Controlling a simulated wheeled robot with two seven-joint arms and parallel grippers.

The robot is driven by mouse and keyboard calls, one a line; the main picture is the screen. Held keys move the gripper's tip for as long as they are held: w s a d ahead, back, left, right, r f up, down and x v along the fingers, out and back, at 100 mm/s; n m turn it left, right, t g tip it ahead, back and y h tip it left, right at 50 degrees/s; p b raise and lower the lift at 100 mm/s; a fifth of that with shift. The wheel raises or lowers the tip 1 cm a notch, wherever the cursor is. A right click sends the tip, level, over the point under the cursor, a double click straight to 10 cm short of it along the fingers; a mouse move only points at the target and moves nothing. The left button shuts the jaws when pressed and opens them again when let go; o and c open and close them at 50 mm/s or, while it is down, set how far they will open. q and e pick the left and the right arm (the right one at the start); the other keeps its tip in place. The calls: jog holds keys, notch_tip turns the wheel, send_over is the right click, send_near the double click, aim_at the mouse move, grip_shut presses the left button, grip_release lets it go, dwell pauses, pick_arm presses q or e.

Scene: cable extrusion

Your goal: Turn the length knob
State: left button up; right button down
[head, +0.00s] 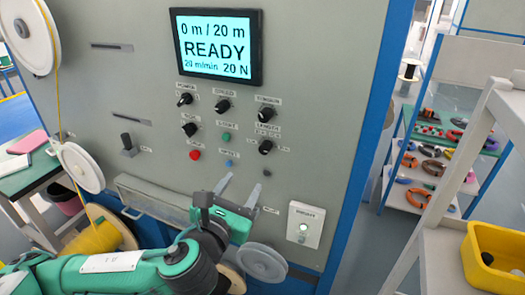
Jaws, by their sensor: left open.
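The length knob (265,147) is a black knob at the lower right of the control group on the grey machine panel (320,60), under a label that seems to read LENGTH. My left gripper (238,190) is open and empty, its two grey fingers pointing up in front of the panel, below the knob and a little to its left in the picture. It appears apart from the knob. The screen (217,46) reads 0 m / 20 m, READY, 20 m/min, 20 N. My right gripper is not in view.
Other knobs, such as the tension knob (266,114), a green button (226,138) and a red button (195,155) sit close by. A clear guard (150,195) and a grey wheel (262,262) flank my left arm. A yellow bin (495,255) stands at right.

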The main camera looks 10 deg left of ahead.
aim_at(263, 151)
pick_arm(q)
jog(key=w, duration=0.4)
jog(key=w+d+b, duration=0.1)
jog(key=w, duration=0.7)
jog(key=shift+w+d+r, duration=0.15)
jog(key=shift+w+d, duration=0.05)
jog(key=shift+d, duration=0.1)
jog(key=shift+w+d, duration=0.1)
jog(key=shift+w, duration=0.55)
jog(key=shift+c, duration=0.2)
jog(key=c, duration=1)
